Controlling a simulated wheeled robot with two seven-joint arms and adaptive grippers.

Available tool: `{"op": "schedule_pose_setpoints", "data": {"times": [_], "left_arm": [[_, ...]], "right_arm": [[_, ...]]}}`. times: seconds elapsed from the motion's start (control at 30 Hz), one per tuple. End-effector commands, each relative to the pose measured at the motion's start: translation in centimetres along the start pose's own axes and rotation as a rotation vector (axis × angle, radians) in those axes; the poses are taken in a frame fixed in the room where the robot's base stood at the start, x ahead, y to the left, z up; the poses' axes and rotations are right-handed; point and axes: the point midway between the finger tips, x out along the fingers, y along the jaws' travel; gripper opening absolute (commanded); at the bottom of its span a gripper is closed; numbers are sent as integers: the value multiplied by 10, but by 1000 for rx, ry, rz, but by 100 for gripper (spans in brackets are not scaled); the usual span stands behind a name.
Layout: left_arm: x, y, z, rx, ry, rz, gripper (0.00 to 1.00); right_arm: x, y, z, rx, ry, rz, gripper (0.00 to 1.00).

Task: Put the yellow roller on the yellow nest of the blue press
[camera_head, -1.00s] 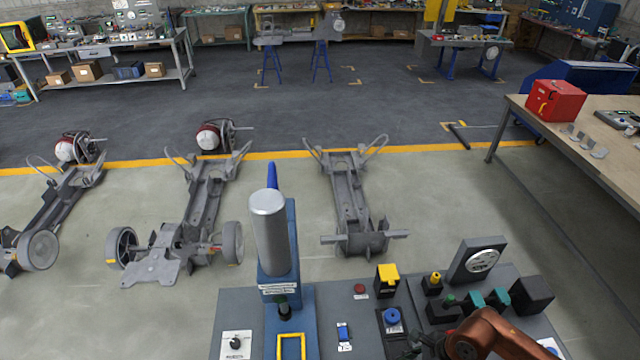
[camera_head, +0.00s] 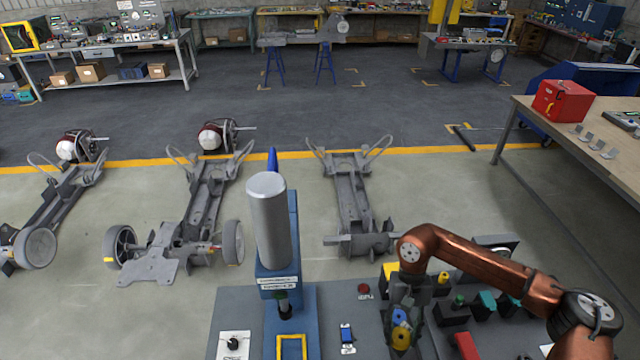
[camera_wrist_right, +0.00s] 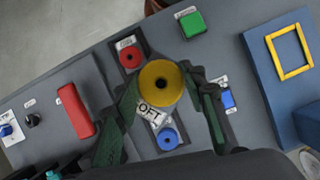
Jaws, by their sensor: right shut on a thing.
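The yellow roller (camera_wrist_right: 160,86) is between the fingers of my right gripper (camera_wrist_right: 160,100), which is shut on it. It looks larger than the rollers beside it, but I cannot tell its height above the panel. In the head view, the yellow roller (camera_head: 400,339) shows below the copper arm at my right gripper (camera_head: 402,328). The blue press (camera_head: 278,254) stands to the left, with a grey cylinder on top. Its yellow nest (camera_head: 291,347) is a square yellow frame on the base, empty; it also shows in the wrist view (camera_wrist_right: 289,45). My left gripper is out of view.
A blue roller (camera_wrist_right: 168,138) and a red roller (camera_wrist_right: 131,57) stand close to the held one. A blue switch (camera_head: 346,333) lies between gripper and press. A red block (camera_head: 466,346) and a dial (camera_head: 496,247) are to the right. Chassis frames stand beyond the bench.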

Motion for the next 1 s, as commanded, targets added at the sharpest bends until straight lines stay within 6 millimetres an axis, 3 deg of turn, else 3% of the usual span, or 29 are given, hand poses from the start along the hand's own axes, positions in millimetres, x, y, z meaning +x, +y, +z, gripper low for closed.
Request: {"op": "schedule_pose_setpoints", "data": {"times": [0.2,0.6,1.0], "left_arm": [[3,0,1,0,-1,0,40],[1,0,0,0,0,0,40],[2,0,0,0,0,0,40]], "right_arm": [[-12,0,-2,-85,1,34,8],[-37,0,9,-90,1,35,8],[-34,0,8,-89,-2,35,8]]}}
